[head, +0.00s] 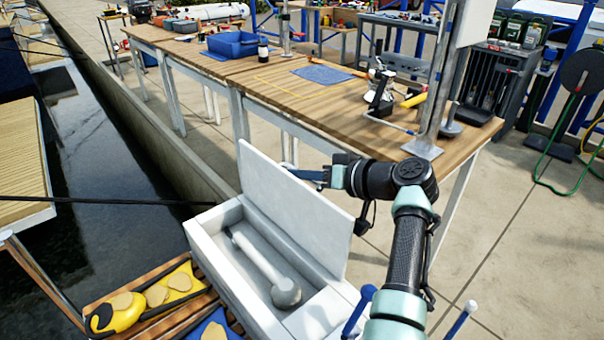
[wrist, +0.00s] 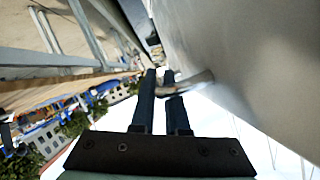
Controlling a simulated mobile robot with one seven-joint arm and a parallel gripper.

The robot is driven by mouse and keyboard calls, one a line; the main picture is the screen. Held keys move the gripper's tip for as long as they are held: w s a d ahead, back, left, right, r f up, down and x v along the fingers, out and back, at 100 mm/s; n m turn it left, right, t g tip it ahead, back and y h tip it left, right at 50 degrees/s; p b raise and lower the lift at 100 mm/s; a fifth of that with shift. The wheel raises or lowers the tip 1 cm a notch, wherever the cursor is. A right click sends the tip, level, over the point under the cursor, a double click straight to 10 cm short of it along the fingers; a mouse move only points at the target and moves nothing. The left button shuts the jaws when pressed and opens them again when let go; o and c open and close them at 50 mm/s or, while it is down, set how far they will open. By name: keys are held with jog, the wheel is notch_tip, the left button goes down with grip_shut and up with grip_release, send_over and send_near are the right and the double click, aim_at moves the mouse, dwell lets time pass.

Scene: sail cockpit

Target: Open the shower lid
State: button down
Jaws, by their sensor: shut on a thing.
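The shower lid (head: 290,205) is a flat white panel. It stands raised, nearly upright, on the right side of a white open box (head: 205,245). A grey-white shower head with a long handle (head: 270,270) lies inside the box. In the wrist view, my gripper (wrist: 160,76) is shut on a small light handle (wrist: 192,82) at the lid's pale surface (wrist: 245,75).
A long wooden workbench (head: 265,85) with tools and a blue bin (head: 233,44) stands behind. A wooden slatted seat with a yellow item (head: 118,312) lies left of the box. Dark water (head: 105,190) is further left. Paved floor is open at right.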

jog(key=c, duration=1.2)
grip_release()
jog(key=shift+f, duration=0.1)
jog(key=p+v, duration=0.1)
jog(key=v, duration=1.2)
